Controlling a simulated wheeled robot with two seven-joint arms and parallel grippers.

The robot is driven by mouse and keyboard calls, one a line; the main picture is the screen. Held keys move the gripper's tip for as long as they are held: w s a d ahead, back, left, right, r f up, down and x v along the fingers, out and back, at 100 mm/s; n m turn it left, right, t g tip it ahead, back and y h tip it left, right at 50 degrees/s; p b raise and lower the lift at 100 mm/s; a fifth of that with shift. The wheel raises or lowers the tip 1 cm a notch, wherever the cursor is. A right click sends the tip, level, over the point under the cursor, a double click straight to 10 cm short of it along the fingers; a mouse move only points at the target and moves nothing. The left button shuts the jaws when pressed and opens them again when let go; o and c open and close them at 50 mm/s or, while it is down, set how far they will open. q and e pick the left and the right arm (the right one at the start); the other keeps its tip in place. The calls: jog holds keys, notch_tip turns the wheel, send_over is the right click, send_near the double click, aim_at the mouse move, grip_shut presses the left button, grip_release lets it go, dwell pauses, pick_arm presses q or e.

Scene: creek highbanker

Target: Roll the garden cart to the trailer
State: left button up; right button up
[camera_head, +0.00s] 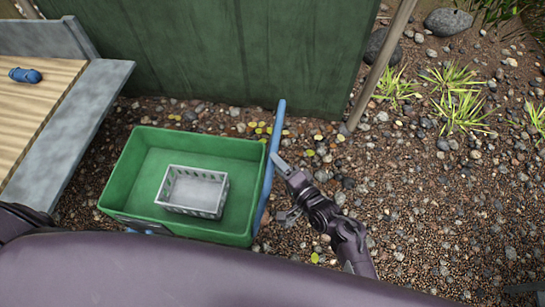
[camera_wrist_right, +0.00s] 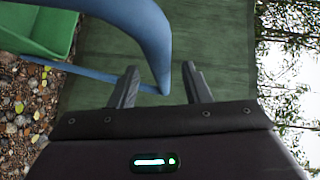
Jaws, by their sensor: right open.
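The garden cart is a green open tub (camera_head: 128,185) with a blue handle (camera_head: 270,160) on its right side. A light grey slatted basket (camera_head: 195,190) sits inside the tub. My right gripper (camera_head: 282,187) is open just right of the handle. In the right wrist view, the blue handle (camera_wrist_right: 150,38) passes in front of and partly between the open fingers (camera_wrist_right: 161,84); contact cannot be told. The cart's green tub (camera_wrist_right: 38,28) shows at upper left there. My left gripper is not in view. No trailer can be identified for certain.
A wooden slatted deck with a grey frame (camera_head: 85,110) stands left of the cart, with a small blue object (camera_head: 25,75) on it. A green panel (camera_head: 220,50) rises behind the cart. Pebbly ground (camera_head: 430,200) with grass tufts (camera_head: 460,110) lies open to the right, past a slanted pole (camera_head: 380,65).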

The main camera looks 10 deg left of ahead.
jog(key=shift+v, duration=1.75)
